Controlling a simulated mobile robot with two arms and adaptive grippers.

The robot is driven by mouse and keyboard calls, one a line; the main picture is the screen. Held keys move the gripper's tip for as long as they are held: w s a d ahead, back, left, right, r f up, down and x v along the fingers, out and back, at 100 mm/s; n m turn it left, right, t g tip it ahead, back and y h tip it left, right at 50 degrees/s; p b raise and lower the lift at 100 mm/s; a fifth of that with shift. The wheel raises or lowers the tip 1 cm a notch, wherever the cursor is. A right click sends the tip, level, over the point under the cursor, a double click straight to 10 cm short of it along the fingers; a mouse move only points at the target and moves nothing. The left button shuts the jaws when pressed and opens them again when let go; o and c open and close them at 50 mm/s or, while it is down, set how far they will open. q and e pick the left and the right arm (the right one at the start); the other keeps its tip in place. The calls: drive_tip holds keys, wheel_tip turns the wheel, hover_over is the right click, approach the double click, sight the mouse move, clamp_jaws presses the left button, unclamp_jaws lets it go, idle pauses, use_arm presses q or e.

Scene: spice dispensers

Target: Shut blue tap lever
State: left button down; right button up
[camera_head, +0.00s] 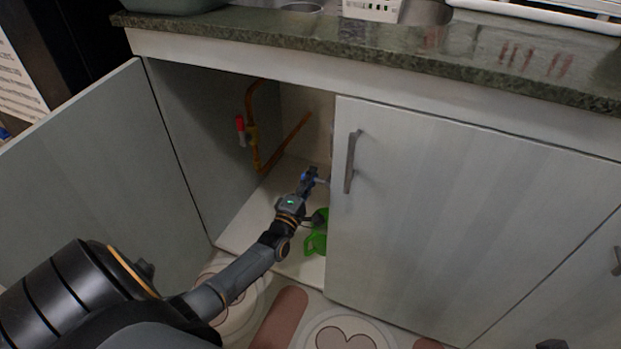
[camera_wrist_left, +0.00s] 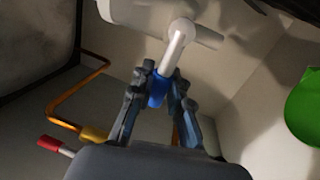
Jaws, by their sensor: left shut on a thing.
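The blue tap lever (camera_wrist_left: 157,90) has a pale stem that joins a white pipe (camera_wrist_left: 150,15) in the left wrist view. Its blue end sits between the fingers of my left gripper (camera_wrist_left: 160,84), which is shut on it. In the head view, my left gripper (camera_head: 309,177) reaches into the open cabinet, near the edge of the closed door. The lever is mostly hidden there by the fingers. A dark shape at the bottom right edge of the head view may be part of my right arm; its fingers cannot be made out.
A red-handled valve (camera_head: 240,124) sits on an orange pipe (camera_head: 256,150) inside the cabinet. A green container (camera_head: 315,241) stands on the cabinet floor, right of my left wrist. The left door (camera_head: 95,160) is open; the right door (camera_head: 455,220) is closed. The counter (camera_head: 400,50) overhangs above.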

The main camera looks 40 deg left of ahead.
use_arm(q)
drive_tip(key=c, duration=1.3)
unclamp_jaws()
drive_tip(key=shift+s+f, duration=0.15)
drive_tip(key=shift+f, duration=0.2)
drive_tip(key=shift+c, duration=0.2)
drive_tip(key=shift+o, duration=0.3)
drive_tip(key=shift+r, duration=0.1)
drive_tip(key=v, duration=1.2)
drive_tip(key=shift+r, duration=0.1)
